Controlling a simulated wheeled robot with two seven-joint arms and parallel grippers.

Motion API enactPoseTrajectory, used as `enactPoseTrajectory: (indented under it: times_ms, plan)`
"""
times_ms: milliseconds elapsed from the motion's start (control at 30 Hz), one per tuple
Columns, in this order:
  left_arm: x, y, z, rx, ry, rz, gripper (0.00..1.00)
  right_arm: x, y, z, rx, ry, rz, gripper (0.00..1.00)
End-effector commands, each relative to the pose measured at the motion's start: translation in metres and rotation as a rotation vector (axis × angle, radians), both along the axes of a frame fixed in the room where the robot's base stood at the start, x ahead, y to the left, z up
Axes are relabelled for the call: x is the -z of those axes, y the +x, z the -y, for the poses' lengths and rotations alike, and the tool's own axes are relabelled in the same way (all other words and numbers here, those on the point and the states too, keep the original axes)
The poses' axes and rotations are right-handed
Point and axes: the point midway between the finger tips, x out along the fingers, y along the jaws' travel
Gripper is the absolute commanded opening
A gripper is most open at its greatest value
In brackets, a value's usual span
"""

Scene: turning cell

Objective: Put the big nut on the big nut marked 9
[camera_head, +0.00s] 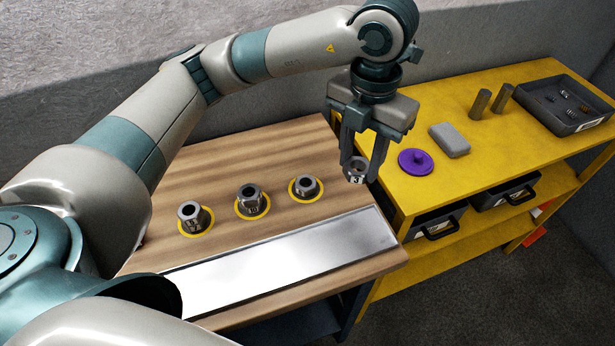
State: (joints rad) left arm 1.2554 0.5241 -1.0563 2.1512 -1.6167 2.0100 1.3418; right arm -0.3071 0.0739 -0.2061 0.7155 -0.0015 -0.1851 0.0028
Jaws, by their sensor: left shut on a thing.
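My left gripper (359,172) points down at the right edge of the wooden bench top. It is shut on a grey metal nut (357,169) with a dark mark on its side, too small to read. Three similar nuts stand upright on the bench, each within a yellow ring: a left one (191,217), a middle one (249,200) and a right one (306,187). Their side marks are too small to read, so I cannot tell which is marked 9. The held nut is to the right of all three and apart from them. My right gripper is out of view.
A bright metal strip (285,249) lies along the front of the wooden bench (275,150). On the yellow shelf unit (440,190) at right are a purple knobbed disc (415,161), a grey block (449,140), two cylinders (480,104) and a dark tray (537,107) with small parts.

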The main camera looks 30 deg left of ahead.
Motion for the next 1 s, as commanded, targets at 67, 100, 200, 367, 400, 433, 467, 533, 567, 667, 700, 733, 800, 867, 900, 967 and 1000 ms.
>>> enactPoseTrajectory:
  times_ms: [67, 100, 200, 367, 400, 433, 467, 533, 567, 667, 700, 733, 800, 867, 900, 967, 1000]
  plan:
    - [0.002, 0.001, -0.005, -0.003, 0.000, -0.001, 0.08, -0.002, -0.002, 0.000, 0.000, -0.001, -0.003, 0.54]
    - [0.004, 0.001, -0.009, -0.004, 0.000, -0.001, 0.08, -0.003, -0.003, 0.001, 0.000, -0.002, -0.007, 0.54]
    - [0.011, 0.003, -0.021, -0.005, 0.001, -0.003, 0.08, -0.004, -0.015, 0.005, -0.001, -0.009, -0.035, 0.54]
    - [0.026, 0.006, -0.047, -0.005, 0.001, -0.005, 0.08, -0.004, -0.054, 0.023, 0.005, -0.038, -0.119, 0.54]
    - [0.031, 0.007, -0.055, -0.006, 0.001, -0.005, 0.08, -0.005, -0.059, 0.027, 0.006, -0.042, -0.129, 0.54]
    - [0.034, 0.008, -0.060, -0.006, 0.001, -0.006, 0.08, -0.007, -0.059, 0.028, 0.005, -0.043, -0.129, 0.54]
    - [0.037, 0.009, -0.066, -0.007, 0.002, -0.004, 0.08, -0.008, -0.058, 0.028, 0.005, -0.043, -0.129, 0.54]
    - [0.044, 0.011, -0.080, -0.007, 0.003, -0.004, 0.08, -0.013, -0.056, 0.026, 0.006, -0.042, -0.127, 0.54]
    - [0.047, 0.012, -0.085, -0.007, 0.003, -0.004, 0.08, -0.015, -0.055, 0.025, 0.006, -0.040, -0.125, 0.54]
    - [0.057, 0.015, -0.099, -0.005, 0.002, -0.003, 0.08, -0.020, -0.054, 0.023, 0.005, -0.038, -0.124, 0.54]
    - [0.060, 0.016, -0.104, -0.005, 0.002, -0.004, 0.08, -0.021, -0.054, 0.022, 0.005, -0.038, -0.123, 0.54]
    - [0.062, 0.016, -0.107, -0.004, 0.002, -0.003, 0.08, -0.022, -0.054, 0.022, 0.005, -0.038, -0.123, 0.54]
    - [0.066, 0.017, -0.111, -0.002, 0.001, 0.000, 0.08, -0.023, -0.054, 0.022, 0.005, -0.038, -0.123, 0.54]
    - [0.068, 0.018, -0.114, -0.001, 0.001, 0.000, 0.08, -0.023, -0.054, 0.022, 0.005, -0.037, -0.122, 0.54]
    - [0.069, 0.018, -0.114, 0.000, 0.001, 0.000, 0.08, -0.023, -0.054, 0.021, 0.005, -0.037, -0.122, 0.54]
    - [0.069, 0.018, -0.114, 0.001, 0.001, 0.000, 0.08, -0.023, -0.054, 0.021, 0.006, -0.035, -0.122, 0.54]
    - [0.069, 0.018, -0.114, 0.001, 0.001, 0.000, 0.08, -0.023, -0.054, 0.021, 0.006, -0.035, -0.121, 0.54]
